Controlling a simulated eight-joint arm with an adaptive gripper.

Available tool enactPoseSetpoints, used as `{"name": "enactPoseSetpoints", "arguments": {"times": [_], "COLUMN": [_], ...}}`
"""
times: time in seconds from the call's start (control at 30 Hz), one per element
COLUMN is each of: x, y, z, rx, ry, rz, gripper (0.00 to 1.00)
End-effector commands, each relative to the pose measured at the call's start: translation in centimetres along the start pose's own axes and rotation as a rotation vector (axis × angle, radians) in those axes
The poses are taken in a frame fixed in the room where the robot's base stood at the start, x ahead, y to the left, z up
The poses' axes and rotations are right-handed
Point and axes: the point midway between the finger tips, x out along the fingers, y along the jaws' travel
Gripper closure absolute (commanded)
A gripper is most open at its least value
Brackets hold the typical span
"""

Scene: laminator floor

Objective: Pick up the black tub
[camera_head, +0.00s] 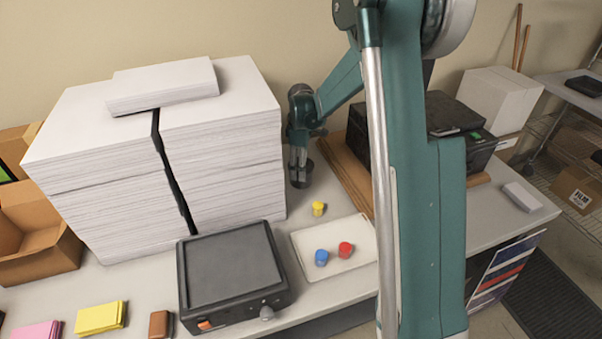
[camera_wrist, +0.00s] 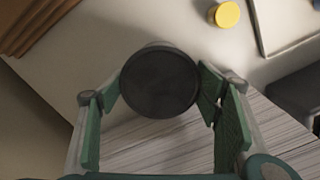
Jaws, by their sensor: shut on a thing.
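The black tub (camera_wrist: 160,80) shows in the wrist view as a dark round lid or top between the green-padded fingers of my gripper (camera_wrist: 158,88). A finger stands on each side of it, and my gripper is shut on it. In the head view the black tub (camera_head: 303,174) is a small dark cylinder at my gripper's (camera_head: 298,160) fingertips, beside the right side of the paper stacks and partly hidden by the fingers. I cannot tell whether it touches the table.
Tall white paper stacks (camera_head: 220,125) stand close on the left. A yellow tub (camera_head: 318,208) stands nearby. A white tray (camera_head: 305,241) bears a blue tub (camera_head: 321,257) and a red tub (camera_head: 345,249). A black machine (camera_head: 235,270) stands in front, and brown boards (camera_head: 345,170) lie to the right.

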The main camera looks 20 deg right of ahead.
Motion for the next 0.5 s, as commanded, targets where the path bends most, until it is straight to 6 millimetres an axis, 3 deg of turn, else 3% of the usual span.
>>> {"name": "enactPoseSetpoints", "arguments": {"times": [0.2, 0.5], "x": [-3.1, -5.0], "y": [0.0, 0.0], "z": [0.0, 0.0], "rx": [0.0, 0.0], "ry": [0.0, 0.0], "rz": [0.0, 0.0], "gripper": [0.54, 0.54]}}
